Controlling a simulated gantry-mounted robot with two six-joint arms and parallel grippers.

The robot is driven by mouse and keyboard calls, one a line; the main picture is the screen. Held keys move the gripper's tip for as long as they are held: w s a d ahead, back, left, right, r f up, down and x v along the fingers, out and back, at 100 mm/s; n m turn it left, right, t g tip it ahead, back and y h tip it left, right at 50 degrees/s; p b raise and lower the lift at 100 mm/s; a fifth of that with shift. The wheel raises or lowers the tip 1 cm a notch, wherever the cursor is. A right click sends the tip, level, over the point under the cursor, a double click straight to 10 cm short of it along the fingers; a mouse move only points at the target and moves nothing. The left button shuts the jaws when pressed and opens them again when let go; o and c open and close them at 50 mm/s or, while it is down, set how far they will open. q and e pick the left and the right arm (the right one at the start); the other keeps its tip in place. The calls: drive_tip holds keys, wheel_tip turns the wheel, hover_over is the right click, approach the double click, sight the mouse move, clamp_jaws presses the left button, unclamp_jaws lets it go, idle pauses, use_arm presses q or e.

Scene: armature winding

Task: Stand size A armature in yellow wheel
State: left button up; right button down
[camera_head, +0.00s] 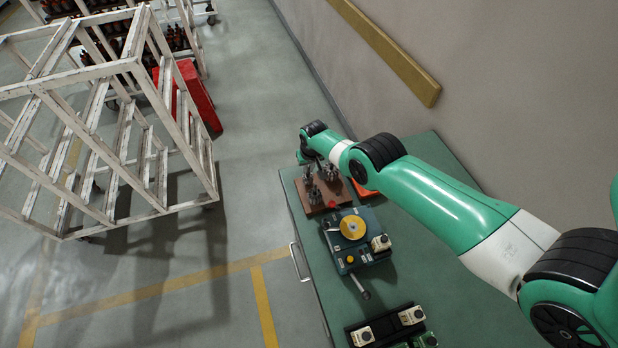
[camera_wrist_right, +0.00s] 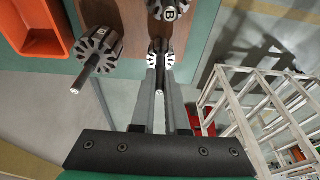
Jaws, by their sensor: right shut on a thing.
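My right gripper (camera_head: 318,163) reaches over the far end of the green table. In the right wrist view its two fingers (camera_wrist_right: 160,72) are shut on the shaft of a dark, slotted armature (camera_wrist_right: 147,59). Its lower end is hidden, so I cannot tell whether it touches the brown board (camera_wrist_right: 130,14). Another armature (camera_wrist_right: 100,48) stands to its left, and one marked B (camera_wrist_right: 170,11) is above it in that picture. The yellow wheel (camera_head: 353,227) lies flat on a dark green fixture (camera_head: 342,258), nearer than the board. My left gripper is out of view.
An orange bin (camera_wrist_right: 38,38) is beside the board. A black holder with pale blocks (camera_head: 412,316) is at the table's near end. A handle (camera_head: 360,287) sticks out from the fixture. A wall is to the right, and a white rack (camera_head: 134,66) stands on the floor at left.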

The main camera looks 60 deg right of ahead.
drive_tip(key=shift+r+p, duration=2.25)
drive_tip(key=shift+r, duration=0.35)
